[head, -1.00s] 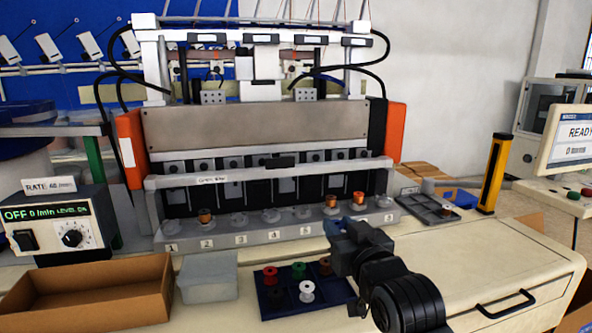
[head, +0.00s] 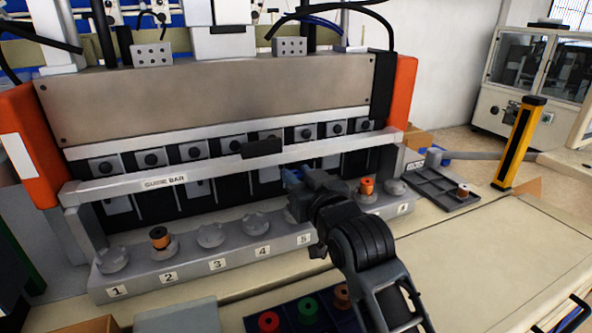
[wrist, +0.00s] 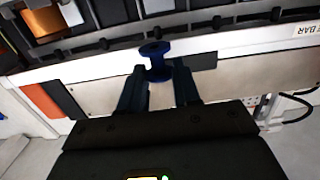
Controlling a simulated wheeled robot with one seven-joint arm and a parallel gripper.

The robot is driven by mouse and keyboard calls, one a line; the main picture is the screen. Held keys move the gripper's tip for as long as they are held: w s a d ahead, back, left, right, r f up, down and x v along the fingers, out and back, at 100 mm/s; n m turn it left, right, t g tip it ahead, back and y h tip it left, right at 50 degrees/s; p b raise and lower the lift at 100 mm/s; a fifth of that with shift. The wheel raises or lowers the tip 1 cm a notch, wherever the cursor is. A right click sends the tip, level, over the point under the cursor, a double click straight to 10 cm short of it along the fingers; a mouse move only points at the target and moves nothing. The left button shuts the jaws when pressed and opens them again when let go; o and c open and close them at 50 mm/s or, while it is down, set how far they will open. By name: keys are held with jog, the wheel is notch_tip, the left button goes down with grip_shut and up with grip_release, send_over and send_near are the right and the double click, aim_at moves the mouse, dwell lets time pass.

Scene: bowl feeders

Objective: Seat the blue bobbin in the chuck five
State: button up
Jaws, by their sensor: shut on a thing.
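The blue bobbin (wrist: 155,52) is between the fingertips of my gripper (wrist: 158,80) in the wrist view, its flange standing out past the tips. In the head view my gripper (head: 292,177) is above the chuck row near the "5" label (head: 303,240), in front of the guide bar. My gripper and arm mostly hide chuck five (head: 291,215), so I cannot tell its details. The bobbin cannot be made out clearly from the dark blue fingers in the head view.
Chucks one (head: 112,259), three (head: 210,235) and four (head: 256,224) are empty. A copper bobbin (head: 159,237) sits on chuck two, an orange one (head: 367,186) on chuck seven. The guide bar (head: 215,172) runs just behind. A bobbin tray (head: 288,312) lies in front.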

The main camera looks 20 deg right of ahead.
jog(key=shift+f+b, duration=0.95)
jog(key=shift+f, duration=1.5)
jog(key=shift+s+f, duration=0.15)
jog(key=shift+f, duration=0.45)
jog(key=o, duration=0.7)
